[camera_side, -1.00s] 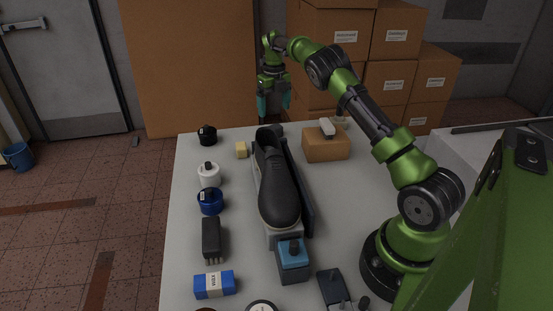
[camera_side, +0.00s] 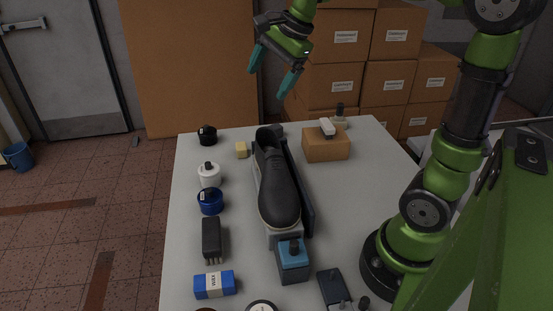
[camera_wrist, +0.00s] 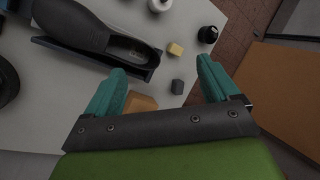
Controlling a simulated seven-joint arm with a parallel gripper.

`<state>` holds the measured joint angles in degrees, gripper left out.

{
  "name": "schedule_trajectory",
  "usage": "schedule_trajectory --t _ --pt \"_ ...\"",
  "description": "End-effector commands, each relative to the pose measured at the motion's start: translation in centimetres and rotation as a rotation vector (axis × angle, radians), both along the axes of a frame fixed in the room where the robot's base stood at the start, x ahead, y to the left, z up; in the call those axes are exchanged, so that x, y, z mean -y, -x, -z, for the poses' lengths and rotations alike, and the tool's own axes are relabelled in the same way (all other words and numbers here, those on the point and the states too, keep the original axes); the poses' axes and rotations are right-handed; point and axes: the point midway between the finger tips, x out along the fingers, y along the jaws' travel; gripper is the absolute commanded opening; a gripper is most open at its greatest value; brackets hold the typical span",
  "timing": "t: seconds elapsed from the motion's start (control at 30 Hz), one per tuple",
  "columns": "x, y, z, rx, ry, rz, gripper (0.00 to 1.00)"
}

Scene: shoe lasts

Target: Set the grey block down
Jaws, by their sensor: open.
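A small grey block (camera_wrist: 177,87) lies on the table beside a yellow block (camera_wrist: 175,49) in the wrist view. In the side view the grey block (camera_side: 278,129) shows as a dark shape just behind the shoe's heel end, partly hidden by the shoe. My gripper (camera_side: 270,82) is raised well above the far edge of the table, its teal fingers spread wide. In the wrist view my gripper (camera_wrist: 162,68) has nothing between its fingers, and the block lies apart from them, below.
A black shoe (camera_side: 275,180) lies in a holder mid-table. A small cardboard box (camera_side: 326,146) with a pale object on top stands right of it. Jars, a brush (camera_side: 211,238) and a wax box (camera_side: 214,284) line the left side. Stacked cartons (camera_side: 333,85) stand behind the table.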

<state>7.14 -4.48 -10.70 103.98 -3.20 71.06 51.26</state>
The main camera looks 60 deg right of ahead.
Motion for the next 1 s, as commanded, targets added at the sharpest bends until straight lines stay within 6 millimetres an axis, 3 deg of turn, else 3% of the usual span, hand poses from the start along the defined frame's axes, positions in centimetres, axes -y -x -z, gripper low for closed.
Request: schedule_trajectory --t 0.03,0.2,0.4,0.6,1.0 --pt "-2.1 2.2 -0.3 0.055 0.056 -0.147 0.88" --pt "-7.2 8.5 1.1 0.224 0.304 -0.63 0.88" --pt "-10.0 13.2 3.8 0.344 0.545 -0.995 0.88" --pt "-10.5 14.5 4.8 0.373 0.625 -1.103 0.88" --pt "-10.5 14.4 4.8 0.372 0.623 -1.101 0.88"
